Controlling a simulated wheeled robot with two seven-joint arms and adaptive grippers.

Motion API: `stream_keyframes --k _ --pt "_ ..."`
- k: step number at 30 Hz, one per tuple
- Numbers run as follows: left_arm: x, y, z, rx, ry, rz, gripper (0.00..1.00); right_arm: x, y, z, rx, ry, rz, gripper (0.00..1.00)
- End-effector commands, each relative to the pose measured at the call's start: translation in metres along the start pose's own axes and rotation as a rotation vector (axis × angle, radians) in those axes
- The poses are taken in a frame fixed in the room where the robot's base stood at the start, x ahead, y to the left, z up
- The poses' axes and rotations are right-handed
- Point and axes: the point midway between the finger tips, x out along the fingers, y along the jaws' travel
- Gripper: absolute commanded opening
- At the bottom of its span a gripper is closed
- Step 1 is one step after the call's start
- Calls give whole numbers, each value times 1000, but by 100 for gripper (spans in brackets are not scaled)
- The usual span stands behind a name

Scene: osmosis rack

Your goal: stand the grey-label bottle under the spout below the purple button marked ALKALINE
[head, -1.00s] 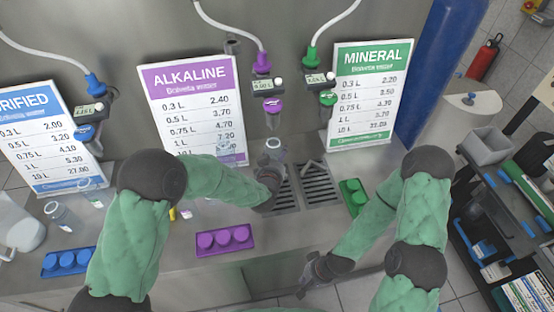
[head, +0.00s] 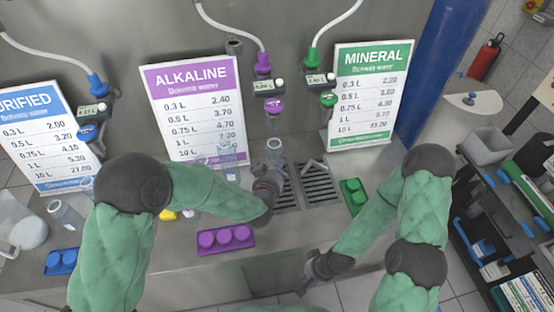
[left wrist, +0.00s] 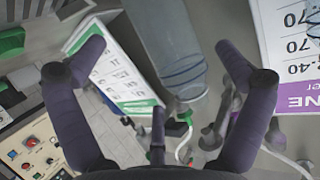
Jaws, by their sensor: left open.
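A clear bottle (head: 275,149) stands upright on the counter by the drain grate, below the purple ALKALINE spout (head: 274,105). Its label cannot be made out in the head view. My left gripper (head: 272,178) is just on the near side of the bottle.
More clear bottles stand by the left arm, partly hidden. Purple caps (head: 226,240), blue caps (head: 60,262) and green caps (head: 353,195) sit in trays on the counter. The ALKALINE sign (head: 195,110) and MINERAL sign (head: 370,95) flank the spout. Drain grates (head: 320,185) lie to the right.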

Motion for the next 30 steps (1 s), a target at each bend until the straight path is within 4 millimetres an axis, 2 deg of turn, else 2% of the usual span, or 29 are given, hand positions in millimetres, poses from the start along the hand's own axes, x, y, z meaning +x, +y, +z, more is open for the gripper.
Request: stream_keyframes --k 1,6,12,30 --pt "-11 0 -2 0 2 1 100 -3 -1 0 0 0 0 0" --pt "-39 0 -2 0 1 0 100 -7 -3 0 0 0 0 0" --pt "-57 0 -1 1 1 0 100 -10 -3 0 0 0 0 0" --pt "-60 0 0 0 0 -1 100 -10 -3 0 0 0 0 0"
